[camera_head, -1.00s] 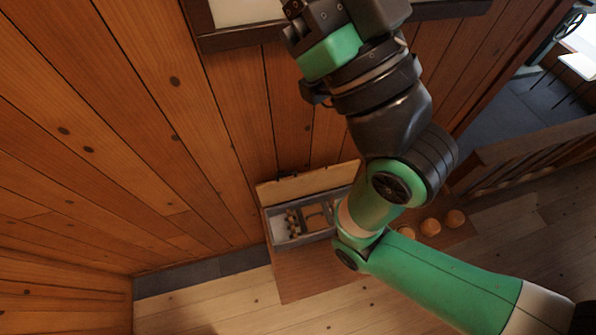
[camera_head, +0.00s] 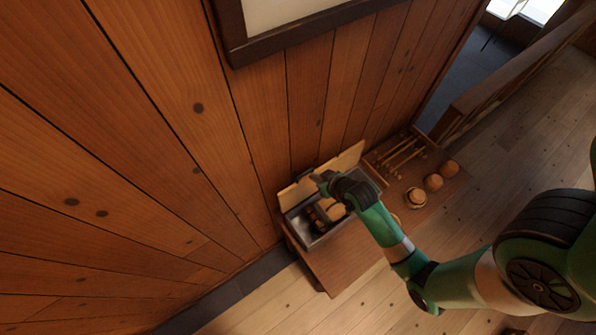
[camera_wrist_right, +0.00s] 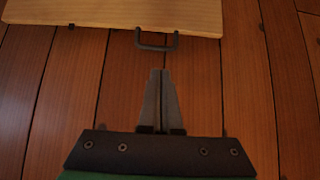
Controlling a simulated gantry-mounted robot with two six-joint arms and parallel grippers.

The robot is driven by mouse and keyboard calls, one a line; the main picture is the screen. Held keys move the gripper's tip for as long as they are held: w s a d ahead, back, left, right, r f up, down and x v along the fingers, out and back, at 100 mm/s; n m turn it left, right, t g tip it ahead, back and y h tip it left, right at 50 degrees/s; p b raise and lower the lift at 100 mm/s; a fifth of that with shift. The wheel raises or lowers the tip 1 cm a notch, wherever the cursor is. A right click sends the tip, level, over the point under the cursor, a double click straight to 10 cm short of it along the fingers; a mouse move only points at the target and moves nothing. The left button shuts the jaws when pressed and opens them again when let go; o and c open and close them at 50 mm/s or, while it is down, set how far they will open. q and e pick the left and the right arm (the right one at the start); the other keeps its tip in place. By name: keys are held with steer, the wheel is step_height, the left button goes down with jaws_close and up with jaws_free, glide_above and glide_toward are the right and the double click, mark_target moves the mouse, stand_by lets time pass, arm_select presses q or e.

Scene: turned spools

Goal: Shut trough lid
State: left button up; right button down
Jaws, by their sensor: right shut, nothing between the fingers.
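The trough (camera_head: 305,240) is a grey open box on a wooden bench against the plank wall. Its pale wooden lid (camera_head: 352,158) stands raised along the back of the trough. My right gripper (camera_head: 318,178) is in front of the lid and above the trough, hiding part of both. In the right wrist view, the lid (camera_wrist_right: 120,12) crosses the top with a dark handle (camera_wrist_right: 157,44) at its edge. My right gripper (camera_wrist_right: 160,74) is shut and empty, its tips just below the handle in the picture, apart from it. My left gripper is not in view.
Turned wooden pieces (camera_head: 331,211) lie in the trough. On the bench (camera_head: 335,268), to the right, are several round wooden pieces (camera_head: 433,182) and a rack of thin sticks (camera_head: 400,153). A framed picture (camera_head: 240,45) hangs on the wall above. A wooden railing (camera_head: 500,90) stands at right.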

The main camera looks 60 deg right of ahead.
steer(key=b+x, duration=0.1)
steer(key=x, duration=0.8)
steer(key=shift+w+d+f+b, duration=0.1)
steer(key=shift+w+d+b, duration=0.1)
steer(key=shift+b, duration=0.15)
steer(key=shift+a, duration=0.1)
steer(key=shift+a, duration=0.1)
